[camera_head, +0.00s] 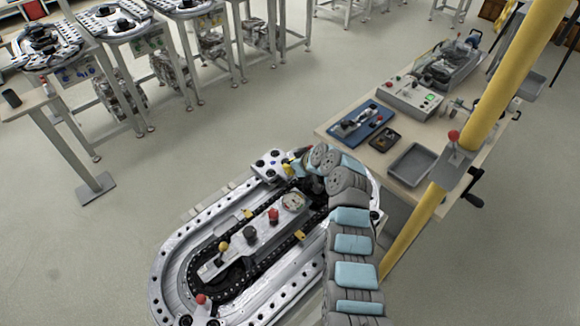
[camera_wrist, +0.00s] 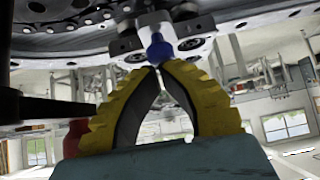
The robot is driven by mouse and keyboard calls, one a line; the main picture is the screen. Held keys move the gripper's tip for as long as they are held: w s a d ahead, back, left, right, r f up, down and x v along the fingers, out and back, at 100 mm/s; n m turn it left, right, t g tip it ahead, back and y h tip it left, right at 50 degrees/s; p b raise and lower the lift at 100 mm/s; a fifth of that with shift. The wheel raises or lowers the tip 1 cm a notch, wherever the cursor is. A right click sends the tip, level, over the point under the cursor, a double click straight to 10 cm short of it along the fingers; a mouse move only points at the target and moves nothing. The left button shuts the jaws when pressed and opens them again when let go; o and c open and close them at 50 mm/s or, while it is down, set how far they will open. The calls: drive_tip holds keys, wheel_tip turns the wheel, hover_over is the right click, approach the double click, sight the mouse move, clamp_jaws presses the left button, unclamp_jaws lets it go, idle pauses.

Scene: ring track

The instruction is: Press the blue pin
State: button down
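The blue pin (camera_wrist: 158,48) shows in the wrist view, sticking out of a metal block just beyond my fingertips. In the head view, the white block (camera_head: 268,162) with dark round spots sits at the far end of the ring track (camera_head: 172,262), and the pin is too small to make out clearly. My gripper (camera_wrist: 159,68) has yellow ridged fingers whose tips meet, with nothing between them. The tips point at the pin and are very near it; I cannot tell whether they touch. In the head view my gripper (camera_head: 291,168) is at the right side of the block, partly hidden by my arm.
Inside the track are a red knob (camera_head: 273,215), a black knob (camera_head: 249,236) and a yellow-topped lever (camera_head: 223,247). A yellow post (camera_head: 480,110) and a workbench (camera_head: 343,146) with a grey tray (camera_head: 411,165) stand to the right. Open floor lies left.

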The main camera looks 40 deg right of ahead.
drive_tip(key=shift+r, duration=0.1)
wheel_tip(320, 180, up, 5)
drive_tip(key=shift+s+d+f, duration=0.1)
drive_tip(key=shift+f, duration=0.1)
drive_tip(key=v, duration=0.9)
drive_tip(key=shift+s, duration=0.2)
idle(0.7)
